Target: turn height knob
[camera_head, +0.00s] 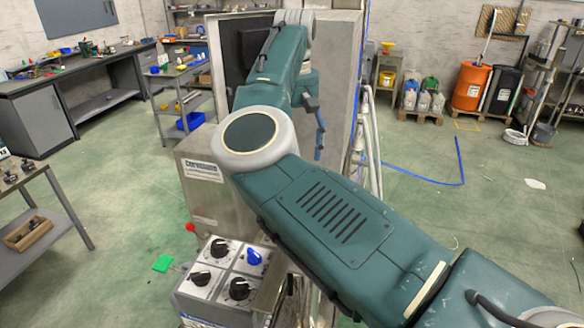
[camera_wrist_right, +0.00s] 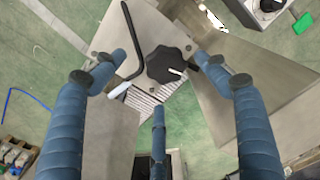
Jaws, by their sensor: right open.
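In the right wrist view a black lobed knob (camera_wrist_right: 166,64) with a white mark sits on a grey metal plate. A bent black crank with a white grip (camera_wrist_right: 126,48) is just left of it. My right gripper (camera_wrist_right: 158,78) is open, its blue fingers spread to the left, right and below the knob. I cannot tell whether any finger touches it. In the head view one finger of this gripper (camera_head: 318,138) hangs beside the machine, and my arm hides the lobed knob. My left gripper is not in view.
A grey control box (camera_head: 205,295) with several black knobs and a blue knob (camera_head: 254,257) stands below my arm. A metal cabinet (camera_head: 205,170) is beside it. Workbenches (camera_head: 40,120) line the left. An orange bin (camera_head: 470,86) stands at the back right.

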